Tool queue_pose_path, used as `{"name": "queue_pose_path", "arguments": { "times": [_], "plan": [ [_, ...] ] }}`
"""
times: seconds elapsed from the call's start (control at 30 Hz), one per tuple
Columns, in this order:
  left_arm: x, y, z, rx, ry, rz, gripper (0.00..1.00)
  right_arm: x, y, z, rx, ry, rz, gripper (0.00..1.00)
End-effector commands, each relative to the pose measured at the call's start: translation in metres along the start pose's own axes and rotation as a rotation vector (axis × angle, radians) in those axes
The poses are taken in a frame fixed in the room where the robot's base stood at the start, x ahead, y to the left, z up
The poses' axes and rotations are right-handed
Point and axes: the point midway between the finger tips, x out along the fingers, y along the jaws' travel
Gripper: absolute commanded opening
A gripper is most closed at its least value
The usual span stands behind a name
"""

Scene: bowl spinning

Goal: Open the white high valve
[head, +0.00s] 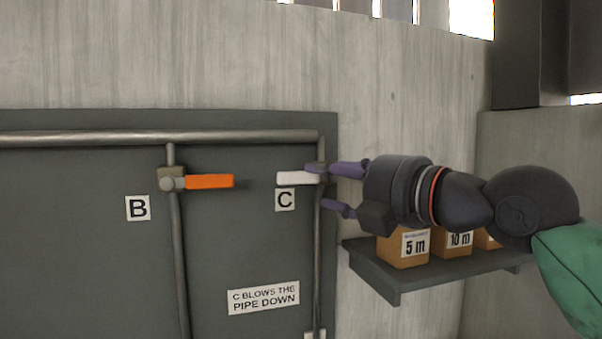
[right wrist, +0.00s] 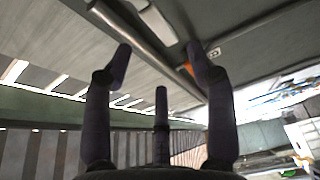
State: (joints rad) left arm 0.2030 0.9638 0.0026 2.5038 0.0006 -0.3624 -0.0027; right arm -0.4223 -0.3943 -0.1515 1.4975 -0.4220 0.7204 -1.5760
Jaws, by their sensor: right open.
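The white valve handle (head: 295,178) lies horizontal on the dark panel above the C label, pointing left from its pipe. It also shows in the right wrist view (right wrist: 158,24), beyond the fingertips. My right gripper (head: 328,187) comes in from the right, its purple fingers spread and empty at the handle's right end. The upper finger overlaps the valve's body in the head view, hiding part of it. I cannot tell whether it touches. In the right wrist view the open fingers (right wrist: 160,55) reach toward the pipe and handle. My left gripper is not in view.
An orange valve handle (head: 210,181) is at left, above the B label (head: 138,208). A horizontal pipe (head: 80,138) crosses the panel's top. A sign (head: 263,297) reads "C blows the pipe down". A shelf (head: 400,284) with orange boxes (head: 403,250) sits below my right arm.

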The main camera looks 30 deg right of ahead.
Motion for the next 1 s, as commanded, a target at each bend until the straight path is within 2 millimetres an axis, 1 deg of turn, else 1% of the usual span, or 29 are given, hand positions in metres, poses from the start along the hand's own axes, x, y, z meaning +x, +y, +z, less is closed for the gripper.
{"name": "queue_pose_path", "arguments": {
  "times": [0.03, 0.3, 0.5, 0.67, 0.97, 1.0],
  "plan": [
    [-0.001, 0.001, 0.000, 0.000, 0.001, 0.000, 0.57, 0.010, -0.001, 0.001, -0.001, -0.004, -0.005, 0.57],
    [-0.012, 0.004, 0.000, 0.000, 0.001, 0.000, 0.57, 0.057, 0.001, 0.001, 0.000, -0.003, -0.004, 0.57],
    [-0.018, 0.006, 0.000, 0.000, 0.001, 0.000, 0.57, 0.082, 0.001, 0.001, 0.001, -0.002, -0.001, 0.57],
    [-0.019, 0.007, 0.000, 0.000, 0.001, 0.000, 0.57, 0.091, 0.000, 0.001, 0.000, -0.002, -0.001, 0.57],
    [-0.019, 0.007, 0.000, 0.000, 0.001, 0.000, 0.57, 0.092, 0.000, 0.001, 0.000, -0.002, 0.001, 0.57],
    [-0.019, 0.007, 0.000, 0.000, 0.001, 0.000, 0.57, 0.092, 0.000, 0.001, 0.000, -0.002, 0.000, 0.46]
  ]
}}
